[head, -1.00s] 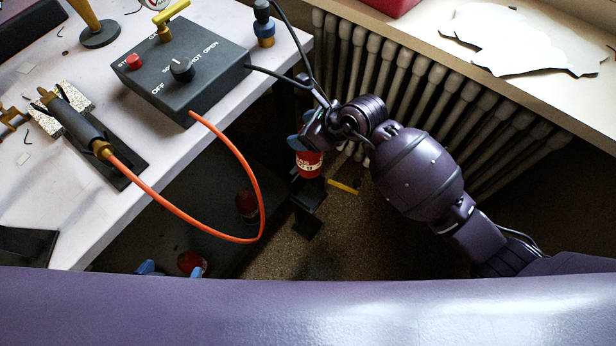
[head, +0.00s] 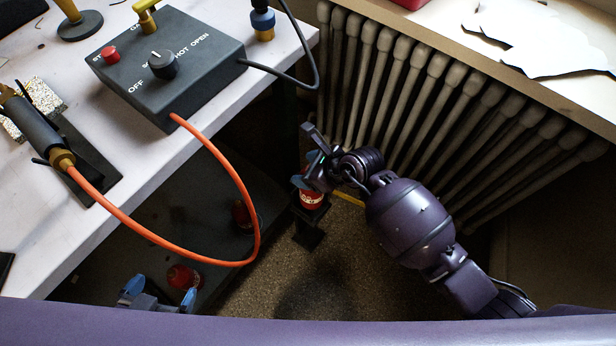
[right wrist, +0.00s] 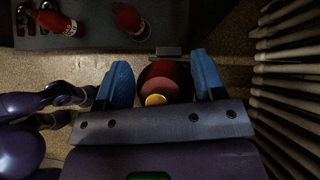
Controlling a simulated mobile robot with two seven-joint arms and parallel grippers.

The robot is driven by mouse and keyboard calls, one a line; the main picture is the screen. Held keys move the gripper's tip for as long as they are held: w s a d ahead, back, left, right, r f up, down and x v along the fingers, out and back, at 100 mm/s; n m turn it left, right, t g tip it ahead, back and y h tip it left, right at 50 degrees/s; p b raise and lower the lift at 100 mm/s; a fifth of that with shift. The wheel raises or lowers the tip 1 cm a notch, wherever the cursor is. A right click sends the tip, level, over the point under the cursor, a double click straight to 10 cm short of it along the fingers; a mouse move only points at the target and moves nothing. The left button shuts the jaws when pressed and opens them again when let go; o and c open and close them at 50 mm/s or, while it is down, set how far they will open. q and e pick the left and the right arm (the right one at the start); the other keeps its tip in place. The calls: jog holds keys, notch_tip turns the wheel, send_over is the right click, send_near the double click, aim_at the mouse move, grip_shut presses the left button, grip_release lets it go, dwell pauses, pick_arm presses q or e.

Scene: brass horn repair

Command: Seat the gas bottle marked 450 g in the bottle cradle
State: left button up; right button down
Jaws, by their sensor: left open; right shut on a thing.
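A red gas bottle (head: 311,201) with a white marking, too small to read, is held in my right gripper (head: 312,180), below the bench top. The right wrist view shows the bottle (right wrist: 165,76) from its brass valve end, between the two blue fingers. A dark bracket (head: 308,236), which looks like the bottle cradle, is just below the bottle in the head view. I cannot tell whether they touch. My left gripper (head: 160,293) is open, beside a second red bottle (head: 183,276) on the low dark shelf. A third red bottle (head: 242,214) stands there too.
A ribbed radiator (head: 430,100) runs close along the right. The white bench (head: 200,130) carries a dark control box (head: 165,68); an orange hose (head: 236,180) loops off its edge. The low dark shelf (head: 205,235) is under the bench. Speckled floor (head: 270,285) is bare nearby.

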notch_tip(320, 180, down, 5)
jog(key=shift+b, duration=0.95)
jog(key=c, duration=0.6)
grip_release()
jog(key=shift+f, duration=0.1)
jog(key=o, duration=0.4)
pick_arm(q)
jog(key=shift+w+d+f+m, duration=0.2)
jog(key=shift+w+f+m, duration=0.05)
jog(key=shift+f+m, duration=0.05)
